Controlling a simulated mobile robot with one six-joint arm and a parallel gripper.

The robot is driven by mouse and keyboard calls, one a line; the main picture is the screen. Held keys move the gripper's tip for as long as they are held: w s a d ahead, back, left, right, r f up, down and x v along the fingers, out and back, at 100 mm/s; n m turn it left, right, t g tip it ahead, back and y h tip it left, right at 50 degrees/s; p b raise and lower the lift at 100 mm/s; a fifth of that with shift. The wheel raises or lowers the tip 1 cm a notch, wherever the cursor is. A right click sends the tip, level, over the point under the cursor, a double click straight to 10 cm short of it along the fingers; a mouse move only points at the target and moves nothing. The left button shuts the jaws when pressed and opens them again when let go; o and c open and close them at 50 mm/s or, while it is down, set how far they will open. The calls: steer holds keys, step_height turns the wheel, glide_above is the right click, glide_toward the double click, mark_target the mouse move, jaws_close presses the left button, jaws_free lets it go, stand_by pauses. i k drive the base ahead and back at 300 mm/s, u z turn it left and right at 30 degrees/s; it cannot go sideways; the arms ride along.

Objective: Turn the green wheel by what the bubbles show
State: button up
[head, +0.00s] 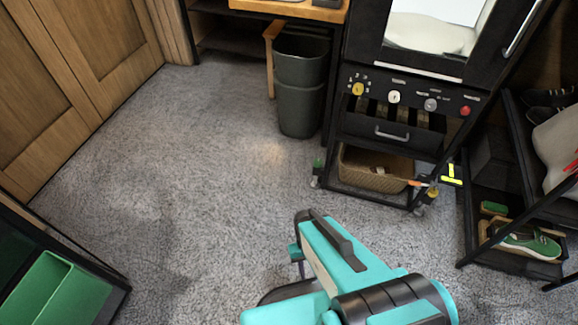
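A small green part (318,163), which may be the green wheel, sits low at the left front leg of the black cabinet (395,203). A bright yellow T-shaped piece (452,174), possibly a bubble level, is beside the cabinet's right front leg. Any bubbles in it are too small to read. A small orange and yellow part (432,191) is at that right leg. My teal and black arm reaches in from the bottom, well in front of the cabinet. Its end (299,245) is apart from the green part, and its fingers cannot be made out.
The cabinet has a knob panel (412,98), a drawer and a wicker basket (372,169). A dark bin (300,92) stands to its left. A shoe rack (488,222) stands right. A green bin (58,290) is at lower left. Grey carpet (190,160) is clear at left and centre.

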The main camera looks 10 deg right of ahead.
mark_target(317, 163)
steer(key=z, duration=0.1)
steer(key=k, duration=0.2)
steer(key=u, duration=1.8)
steer(key=k, duration=0.6)
steer(key=z, duration=0.25)
steer(key=i, duration=1.65)
steer(key=u, duration=0.25)
